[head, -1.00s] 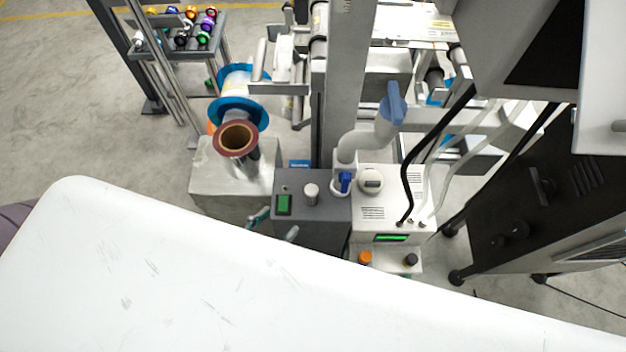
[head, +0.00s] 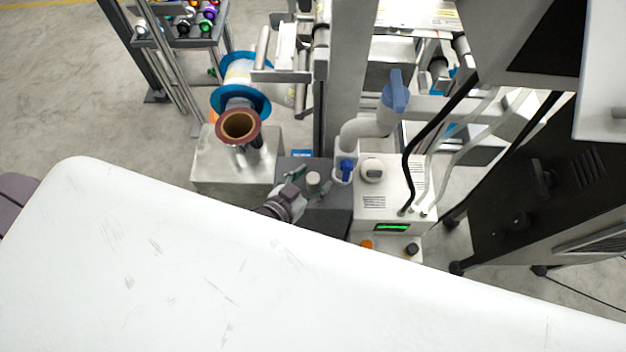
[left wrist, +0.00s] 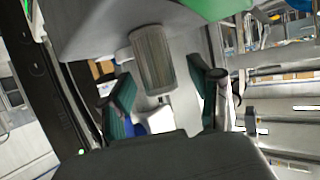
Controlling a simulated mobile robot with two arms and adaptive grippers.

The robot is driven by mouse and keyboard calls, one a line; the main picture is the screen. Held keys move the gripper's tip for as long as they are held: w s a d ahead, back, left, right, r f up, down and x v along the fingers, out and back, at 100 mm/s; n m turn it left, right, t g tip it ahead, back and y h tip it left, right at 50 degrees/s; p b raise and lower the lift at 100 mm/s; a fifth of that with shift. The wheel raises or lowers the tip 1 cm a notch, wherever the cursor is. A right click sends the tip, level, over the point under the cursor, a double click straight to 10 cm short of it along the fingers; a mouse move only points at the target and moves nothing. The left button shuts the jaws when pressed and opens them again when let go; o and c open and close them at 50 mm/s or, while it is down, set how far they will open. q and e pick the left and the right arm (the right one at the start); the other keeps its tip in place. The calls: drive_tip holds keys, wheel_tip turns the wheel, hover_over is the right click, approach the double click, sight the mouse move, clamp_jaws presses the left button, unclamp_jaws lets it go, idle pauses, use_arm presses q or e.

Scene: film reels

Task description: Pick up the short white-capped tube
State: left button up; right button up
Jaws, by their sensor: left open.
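The short white-capped tube (head: 313,179) stands upright on a dark grey box. In the left wrist view a ridged grey cylinder (left wrist: 152,60), which looks like this tube, shows between and just beyond the fingers. My left gripper (head: 308,184) is open, with teal-padded fingers close to the tube, one toward each side. The fingers also show in the left wrist view (left wrist: 163,88), apart and with nothing gripped. Whether a pad touches the tube I cannot tell. My right gripper is not in view.
A white machine (head: 385,205) with a knob is further right. A brown-rimmed reel (head: 239,126) is at the left. A large white surface (head: 150,260) fills the front.

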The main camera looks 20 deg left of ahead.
use_arm(q)
drive_tip(key=shift+w+f, duration=0.1)
drive_tip(key=shift+w, duration=0.1)
drive_tip(key=c, duration=1.2)
drive_tip(key=shift+r, duration=0.2)
